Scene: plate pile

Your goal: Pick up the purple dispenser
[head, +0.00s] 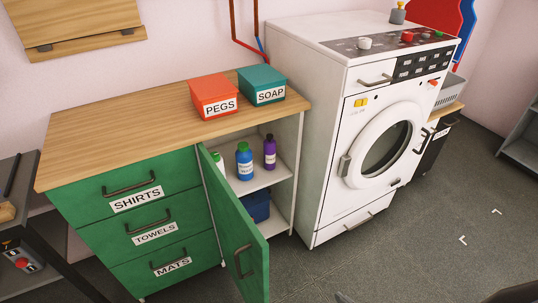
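The purple dispenser (270,153) is a small bottle with a dark cap and a pale label. It stands upright on the upper inner shelf (268,179) of the open green cabinet, near the right side wall. A blue bottle (244,166) with a green cap stands to its left, apart from it. Another bottle with a green cap (218,158) is partly hidden by the door. Neither of my grippers shows clearly in the head view.
The green cabinet door (238,235) stands open toward the front. A dark blue box (257,207) sits on the lower shelf. PEGS (213,92) and SOAP (262,82) boxes stand on the wooden top. A white washing machine (330,140) stands close right. Floor (400,255) in front is clear.

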